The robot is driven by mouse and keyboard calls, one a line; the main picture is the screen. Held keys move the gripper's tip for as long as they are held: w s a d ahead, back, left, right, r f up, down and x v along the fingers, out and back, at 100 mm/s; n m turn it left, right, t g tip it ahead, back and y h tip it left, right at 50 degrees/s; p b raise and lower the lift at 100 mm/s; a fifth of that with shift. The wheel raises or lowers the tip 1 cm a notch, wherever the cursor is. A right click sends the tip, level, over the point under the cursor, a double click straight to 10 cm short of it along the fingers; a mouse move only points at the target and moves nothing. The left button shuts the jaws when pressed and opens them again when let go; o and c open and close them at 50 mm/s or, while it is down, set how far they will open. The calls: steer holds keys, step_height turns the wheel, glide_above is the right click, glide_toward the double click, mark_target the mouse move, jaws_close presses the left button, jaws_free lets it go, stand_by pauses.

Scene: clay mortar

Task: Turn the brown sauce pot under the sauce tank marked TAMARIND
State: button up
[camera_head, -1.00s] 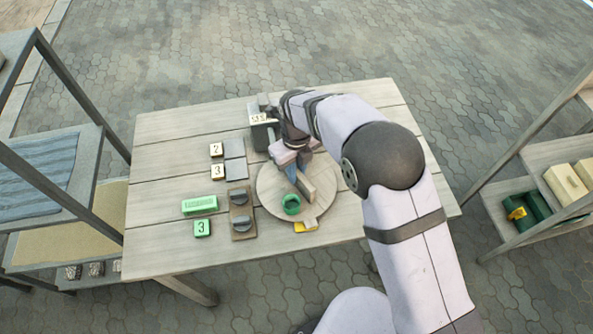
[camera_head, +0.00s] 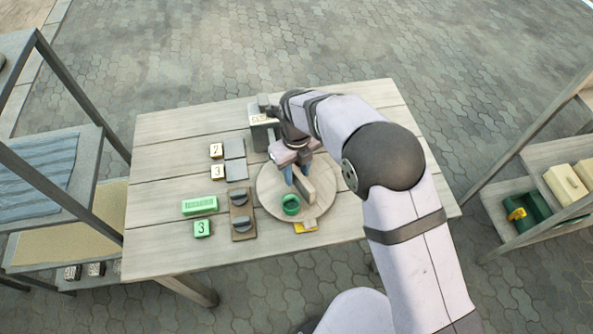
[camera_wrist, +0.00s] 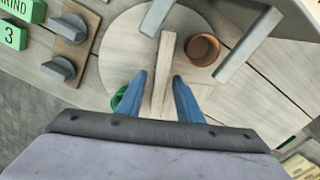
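A round wooden turntable (camera_head: 270,203) with an upright bar (camera_head: 303,184) across its middle lies on the table. The brown pot (camera_wrist: 203,49) sits on the turntable, right of the bar in the wrist view; my arm hides it in the head view. A green pot (camera_head: 291,204) sits near the turntable's front edge. My gripper (camera_wrist: 160,77) is open, its blue fingers on either side of the bar with gaps showing. A green sign (camera_head: 200,205) lies at the left; its visible end reads "...RIND" in the wrist view (camera_wrist: 24,8). A green 3 tile (camera_head: 202,228) is beside it.
A plate with two dark knobs (camera_head: 240,213) is left of the turntable. Cream tiles marked 2 (camera_head: 216,150) and 3 (camera_head: 217,172) lie behind the green sign. A dark grey block (camera_head: 262,128) stands at the back. Grey bars (camera_wrist: 250,45) flank the brown pot.

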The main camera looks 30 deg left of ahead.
mark_target(297, 171)
steer(key=shift+r+b, duration=0.85)
steer(key=shift+r, duration=2.85)
steer(key=shift+c, duration=0.4)
steer(key=shift+w, duration=0.1)
steer(key=c, duration=0.5)
steer(key=shift+w+d, duration=0.3)
jaws_close()
steer(key=w+d+f+m+b, duration=0.2)
steer(key=w+d+m, duration=0.2)
steer(key=w+d, duration=0.8)
steer(key=s+a+r+n+g, duration=0.1)
steer(key=s+r+n+g, duration=0.1)
steer(key=n, duration=0.9)
steer(key=s+a+r+n+g+y, duration=0.1)
steer(key=s+r+n+g, duration=0.1)
steer(key=n, duration=0.9)
steer(key=shift+s+y, duration=0.3)
steer(key=shift+s, duration=0.2)
